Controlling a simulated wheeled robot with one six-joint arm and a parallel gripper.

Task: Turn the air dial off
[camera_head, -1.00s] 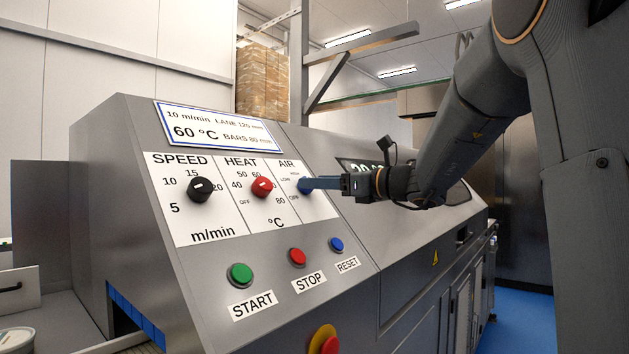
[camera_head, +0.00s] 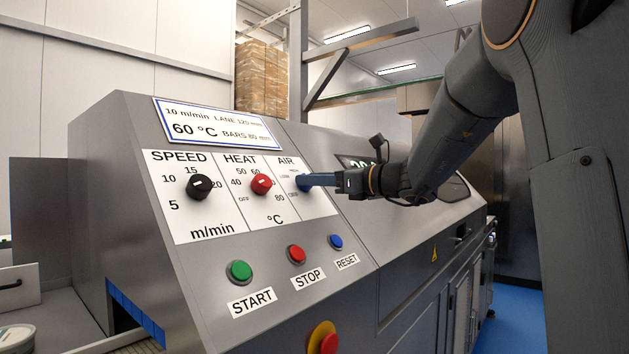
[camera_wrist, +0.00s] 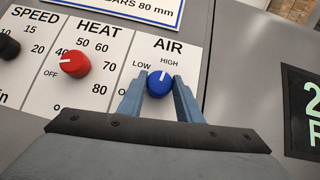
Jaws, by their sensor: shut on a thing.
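The blue AIR dial (camera_wrist: 160,83) sits on the white panel, with LOW and HIGH printed above it. Its white pointer line points up, roughly toward HIGH. My gripper (camera_wrist: 158,88) has one finger on each side of the dial and is shut on it. In the head view the fingers (camera_head: 314,180) reach the dial (camera_head: 303,182) from the right and partly cover it.
The red HEAT dial (camera_head: 261,184) is close to the left, with the black SPEED dial (camera_head: 199,187) beyond it. Green START (camera_head: 239,271), red STOP (camera_head: 296,254) and blue RESET (camera_head: 335,242) buttons lie below. A red knob on yellow (camera_head: 322,339) juts out lower down.

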